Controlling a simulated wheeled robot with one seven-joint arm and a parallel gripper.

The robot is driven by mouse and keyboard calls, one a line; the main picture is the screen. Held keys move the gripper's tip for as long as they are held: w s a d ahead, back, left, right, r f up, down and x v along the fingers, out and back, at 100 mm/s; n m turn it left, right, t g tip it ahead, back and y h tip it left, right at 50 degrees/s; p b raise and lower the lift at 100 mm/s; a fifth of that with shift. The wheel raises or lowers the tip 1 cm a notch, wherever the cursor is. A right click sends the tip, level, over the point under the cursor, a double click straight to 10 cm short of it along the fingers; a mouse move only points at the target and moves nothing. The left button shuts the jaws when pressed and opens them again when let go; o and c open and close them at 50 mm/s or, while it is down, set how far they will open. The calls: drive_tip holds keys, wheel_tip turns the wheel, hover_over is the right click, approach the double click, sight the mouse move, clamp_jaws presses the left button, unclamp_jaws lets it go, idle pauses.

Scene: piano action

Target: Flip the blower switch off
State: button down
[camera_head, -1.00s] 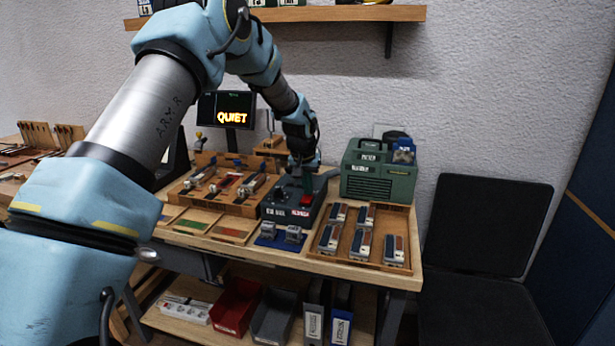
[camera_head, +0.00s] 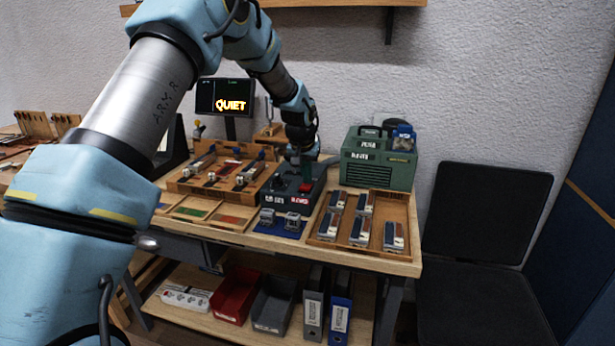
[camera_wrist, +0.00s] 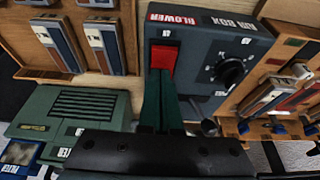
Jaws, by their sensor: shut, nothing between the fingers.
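A dark grey control box (camera_head: 276,190) stands on the workbench, with a "BLOWER" label and a red switch (camera_head: 305,187) near its front right. In the wrist view the red switch (camera_wrist: 163,58) sits beside the "BLOWER" label, and the box face (camera_wrist: 200,45) also carries an "AIR BOX" label and a black dial. My gripper (camera_wrist: 160,76) is shut and empty, its green fingertips at the edge of the red switch; I cannot tell whether they touch. It also shows over the box in the head view (camera_head: 306,178). The switch's on or off position is unclear.
A green slatted machine (camera_head: 378,165) stands behind right of the box. A wooden tray (camera_head: 405,205) of small parts lies at right, another wooden rack (camera_head: 190,188) at left. A screen (camera_head: 224,97) reads "QUIET". A blue mat (camera_head: 280,228) with small blocks lies in front.

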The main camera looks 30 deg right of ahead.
sight(305, 187)
drive_tip(key=shift+s+a+f, duration=0.2)
drive_tip(key=shift+s+a, duration=0.2)
drive_tip(key=shift+s, duration=0.1)
wheel_tip(305, 187, up, 5)
drive_tip(key=p, duration=0.2)
drive_tip(key=shift+a+f+p, duration=0.1)
drive_tip(key=shift+a+p, duration=0.05)
drive_tip(key=shift+p, duration=0.15)
drive_tip(key=b+v, duration=0.4)
drive_tip(key=v, duration=0.5)
drive_tip(key=shift+r, duration=0.25)
drive_tip(key=shift+s+f, duration=0.1)
drive_tip(key=b, duration=0.3)
drive_tip(key=w+b, duration=0.1)
drive_tip(key=b, duration=0.2)
drive_tip(key=shift+w+d+r+b, duration=0.15)
drive_tip(key=shift+d+r+b, duration=0.15)
drive_tip(key=shift+b, duration=0.05)
